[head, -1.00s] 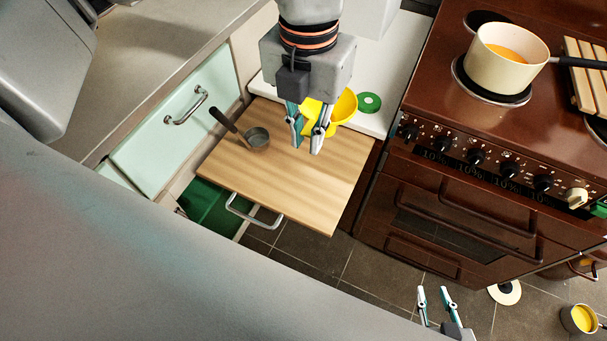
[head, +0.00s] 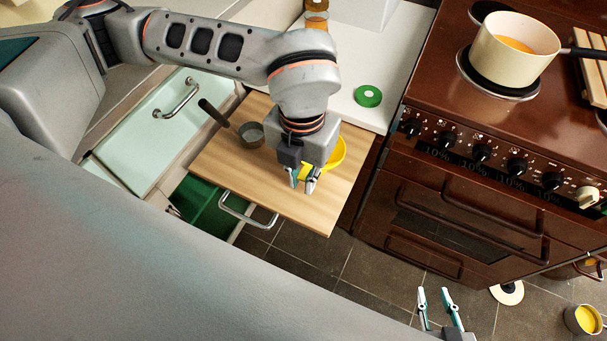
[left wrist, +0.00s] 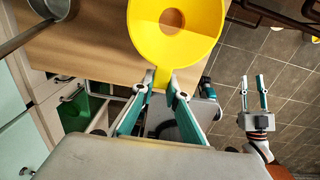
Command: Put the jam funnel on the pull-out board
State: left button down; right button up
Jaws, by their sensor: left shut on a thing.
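The yellow jam funnel (left wrist: 195,45) shows in the left wrist view with its wide mouth toward the camera. In the head view the funnel (head: 336,154) is partly hidden behind my left gripper (head: 303,186). My left gripper is shut on the funnel's tab in the left wrist view (left wrist: 162,82). The funnel is over the right part of the wooden pull-out board (head: 235,172); I cannot tell whether it touches the board. My right gripper (head: 436,305) is open and empty, low over the floor at the bottom of the head view.
A ladle (head: 250,134) with a dark handle lies on the board's left back part. A green ring-shaped thing (head: 368,96) lies on the white counter behind. The brown stove (head: 430,165) with a cream pot (head: 512,52) stands right. The board's front left is clear.

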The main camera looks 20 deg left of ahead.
pick_arm(q)
jog(key=shift+r, duration=0.15)
jog(key=c, duration=2)
grip_release()
notch_tip(320, 180, up, 12)
jog(key=shift+p, duration=1.05)
pick_arm(e)
jog(key=shift+s+d+r, duration=0.1)
jog(key=shift+s+r, duration=0.1)
jog(key=shift+r, duration=0.05)
